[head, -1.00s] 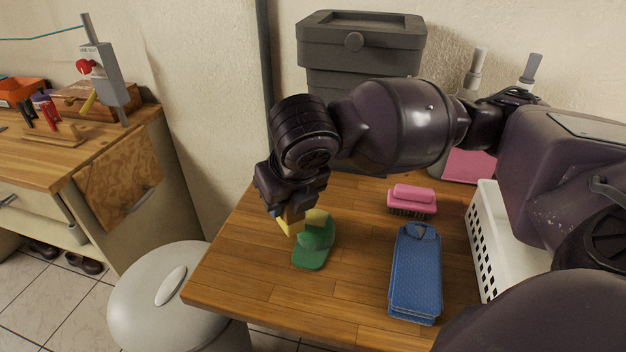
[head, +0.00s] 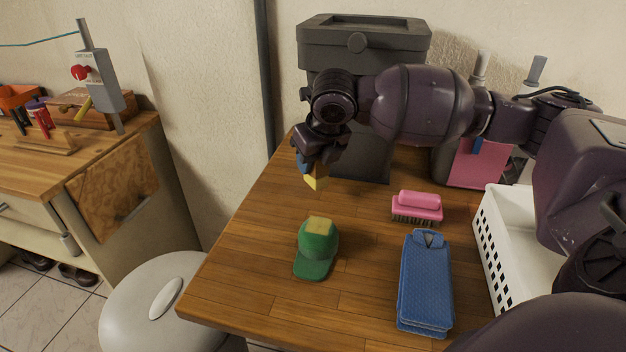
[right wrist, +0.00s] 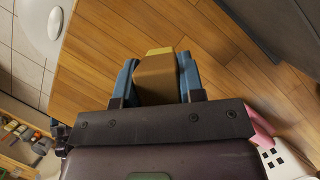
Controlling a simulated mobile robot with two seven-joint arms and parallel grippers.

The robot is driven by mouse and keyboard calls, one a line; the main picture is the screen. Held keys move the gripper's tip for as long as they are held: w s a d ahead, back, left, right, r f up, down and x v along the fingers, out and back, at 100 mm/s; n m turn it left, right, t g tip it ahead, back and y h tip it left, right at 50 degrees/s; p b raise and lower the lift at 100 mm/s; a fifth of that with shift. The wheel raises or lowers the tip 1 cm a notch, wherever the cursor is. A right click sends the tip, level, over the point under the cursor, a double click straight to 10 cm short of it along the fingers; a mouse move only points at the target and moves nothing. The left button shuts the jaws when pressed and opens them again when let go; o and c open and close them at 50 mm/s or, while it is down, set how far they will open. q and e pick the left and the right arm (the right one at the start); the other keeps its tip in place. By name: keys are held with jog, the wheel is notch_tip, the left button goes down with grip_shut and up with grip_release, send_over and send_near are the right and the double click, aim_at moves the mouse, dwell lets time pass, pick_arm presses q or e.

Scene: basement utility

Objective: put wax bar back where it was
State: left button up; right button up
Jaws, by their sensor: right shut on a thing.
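My right gripper (head: 308,168) is above the back left part of the wooden table, behind the green cap. It is shut on the wax bar (head: 316,182), a small yellow block whose lower end shows below the fingers. In the right wrist view the wax bar (right wrist: 157,78) sits between the two blue fingertips of the gripper (right wrist: 155,80), its near faces brown in shade. Bare table boards show beyond it, and it looks clear of the table top. My left gripper is not in view.
On the table (head: 265,215) are a green cap (head: 316,250) with a yellow patch, a pink brush (head: 417,207), a folded blue cloth item (head: 425,285) and a white basket (head: 490,245). A dark grey bin (head: 360,60) stands behind. The table's left part is clear.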

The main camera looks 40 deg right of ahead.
aim_at(314, 179)
jog(key=shift+f, duration=0.25)
notch_tip(314, 179, down, 4)
jog(key=shift+w+d+f+b, duration=0.1)
jog(key=shift+f+b, duration=0.15)
jog(key=shift+b, duration=0.3)
jog(key=shift+f, duration=0.1)
jog(key=o, duration=0.8)
